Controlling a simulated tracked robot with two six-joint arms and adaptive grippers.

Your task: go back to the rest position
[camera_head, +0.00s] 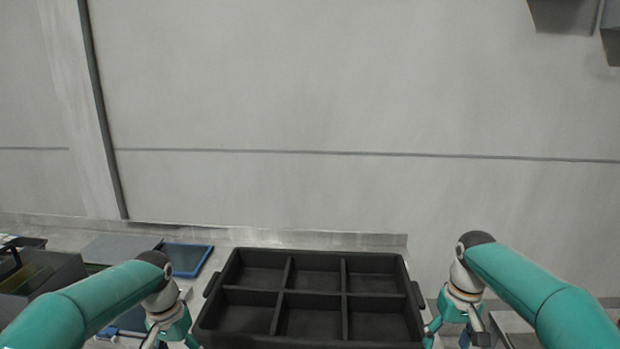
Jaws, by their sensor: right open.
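My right gripper (455,336) hangs at the bottom edge of the head view, just right of the black crate. Its fingers stand apart and nothing shows between them; the tips are close to the picture's edge. My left gripper (170,335) hangs at the bottom edge, left of the crate. Its fingertips are cut off, so I cannot tell whether it is open. Both arms come in from the lower corners, at about the same height.
A black crate (343,302) with several compartments stands between my grippers; the compartments look empty. A blue-rimmed tray (186,260) and a grey bin (45,275) lie at the left. A grey wall (330,100) closes off the back. A dark fixture (565,14) hangs top right.

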